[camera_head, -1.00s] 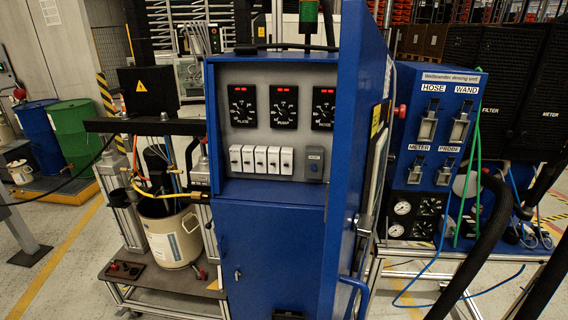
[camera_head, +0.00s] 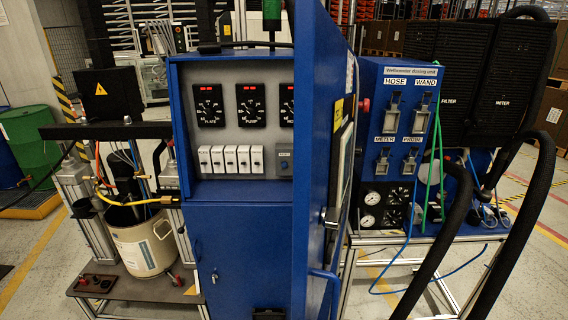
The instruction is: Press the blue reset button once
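The blue reset button (camera_head: 284,165) appears as a small blue spot on a grey box with a label above it. The box is at the right end of a row of white switches (camera_head: 231,159) inside the blue cabinet (camera_head: 238,245). It sits close beside the open blue cabinet door (camera_head: 318,150), which stands toward me and hides the panel's right edge. Neither of my grippers is in view, and nothing visible touches the button.
Dials with red displays (camera_head: 209,104) sit above the switches; the door partly covers the rightmost. A beige drum (camera_head: 143,243) stands left. A blue dosing unit (camera_head: 400,120) and thick black hoses (camera_head: 520,215) are on the right. Floor shows at far left.

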